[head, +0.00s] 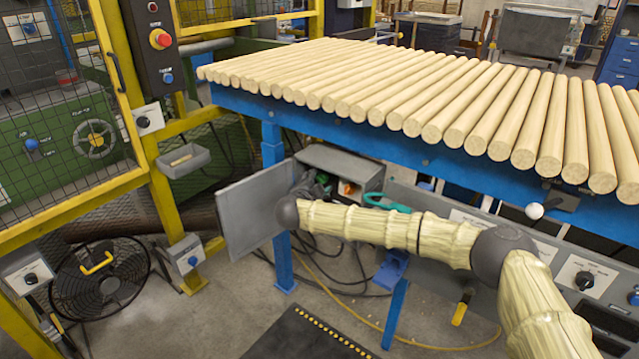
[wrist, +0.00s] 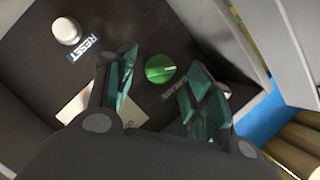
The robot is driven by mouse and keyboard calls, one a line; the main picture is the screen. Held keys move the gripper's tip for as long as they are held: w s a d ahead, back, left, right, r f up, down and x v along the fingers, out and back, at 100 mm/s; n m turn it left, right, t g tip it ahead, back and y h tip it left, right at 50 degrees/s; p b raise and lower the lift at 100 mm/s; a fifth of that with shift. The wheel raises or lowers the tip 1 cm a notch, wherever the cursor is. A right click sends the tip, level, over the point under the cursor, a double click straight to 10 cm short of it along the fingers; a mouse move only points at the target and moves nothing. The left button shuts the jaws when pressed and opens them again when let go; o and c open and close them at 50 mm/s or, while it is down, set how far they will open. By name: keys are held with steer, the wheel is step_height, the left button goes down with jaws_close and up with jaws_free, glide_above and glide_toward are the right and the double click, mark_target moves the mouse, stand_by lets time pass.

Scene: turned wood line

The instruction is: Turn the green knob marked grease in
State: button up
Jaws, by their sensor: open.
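The green knob (wrist: 160,68) shows in the wrist view on a dark panel, with a pale mark on its face. A partly covered label (wrist: 174,88) beside it seems to read grease. My gripper (wrist: 162,75) is open, with a teal-padded finger on either side of the knob in the picture. I see no clear contact, and the remaining gap in depth is hard to judge. In the head view my gripper (head: 315,186) is at the mouth of an open grey box (head: 345,160) under the blue table. The green knob is hidden there.
A white knob (wrist: 66,31) labelled RESET (wrist: 90,48) is on the same panel. The box's grey door (head: 250,212) stands open to the left. Wooden rods (head: 400,90) lie on the blue table (head: 360,135) above. A teal loop (head: 385,203) is close to my arm.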

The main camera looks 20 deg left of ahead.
steer(key=shift+w+f, duration=0.15)
steer(key=shift+w, duration=0.4)
steer(key=shift+c, duration=0.4)
steer(key=c, duration=0.9)
steer(key=shift+c, duration=0.2)
